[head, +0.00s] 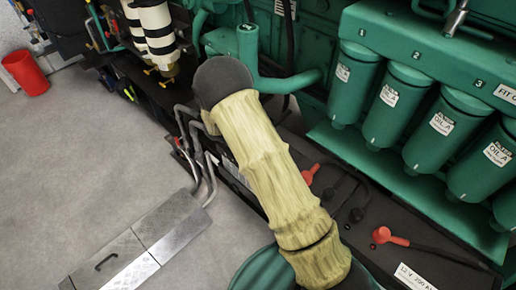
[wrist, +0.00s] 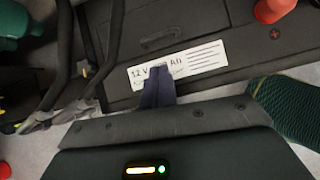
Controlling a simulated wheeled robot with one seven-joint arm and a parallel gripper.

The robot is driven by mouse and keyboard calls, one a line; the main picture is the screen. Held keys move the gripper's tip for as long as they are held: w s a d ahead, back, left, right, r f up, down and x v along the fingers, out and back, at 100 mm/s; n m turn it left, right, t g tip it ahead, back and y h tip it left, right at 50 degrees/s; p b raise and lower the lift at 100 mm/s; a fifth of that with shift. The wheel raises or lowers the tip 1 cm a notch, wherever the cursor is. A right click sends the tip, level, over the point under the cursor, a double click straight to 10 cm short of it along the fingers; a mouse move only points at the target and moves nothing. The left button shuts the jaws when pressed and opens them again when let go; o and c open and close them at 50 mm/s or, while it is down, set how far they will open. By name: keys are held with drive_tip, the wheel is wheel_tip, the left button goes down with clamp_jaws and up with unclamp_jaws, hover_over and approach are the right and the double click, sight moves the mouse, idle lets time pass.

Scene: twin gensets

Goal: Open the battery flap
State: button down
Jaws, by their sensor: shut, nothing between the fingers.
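In the wrist view, a black battery case (wrist: 215,30) has a white label (wrist: 200,62) reading "12 V" and "Ah", partly hidden by my fingers. Above the label is a dark panel with a slim recessed pull (wrist: 160,38). It looks like the battery flap, and it lies flat and closed against the case. My gripper (wrist: 158,72) is shut and empty. Its fingertips overlap the label, just below the panel; I cannot tell whether they touch it. The label also shows at lower right in the head view (head: 414,277), where my gripper is not visible.
Red terminal caps (head: 382,235) and black cables lie along the battery shelf. Green oil filters (head: 430,130) overhang it. Grey pipes (head: 206,165) rise beside metal floor plates (head: 140,245). A red bucket (head: 25,72) stands at far left. The floor at left is mostly clear.

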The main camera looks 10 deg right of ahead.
drive_tip(key=shift+w+a+f+n, duration=0.25)
drive_tip(key=shift+w+f+n, duration=0.15)
drive_tip(key=shift+d+f, duration=0.1)
drive_tip(key=shift+f, duration=0.05)
drive_tip(key=p+x, duration=0.1)
drive_tip(key=x, duration=0.8)
drive_tip(key=shift+w+d+f, duration=0.2)
drive_tip(key=shift+f, duration=0.05)
drive_tip(key=shift+r+p, duration=0.25)
drive_tip(key=shift+p, duration=0.1)
drive_tip(key=shift+d+r, duration=0.1)
drive_tip(key=shift+p, duration=0.4)
drive_tip(key=shift+w+r+y+p, duration=0.1)
drive_tip(key=shift+r+y+p, duration=0.25)
drive_tip(key=shift+p, duration=0.3)
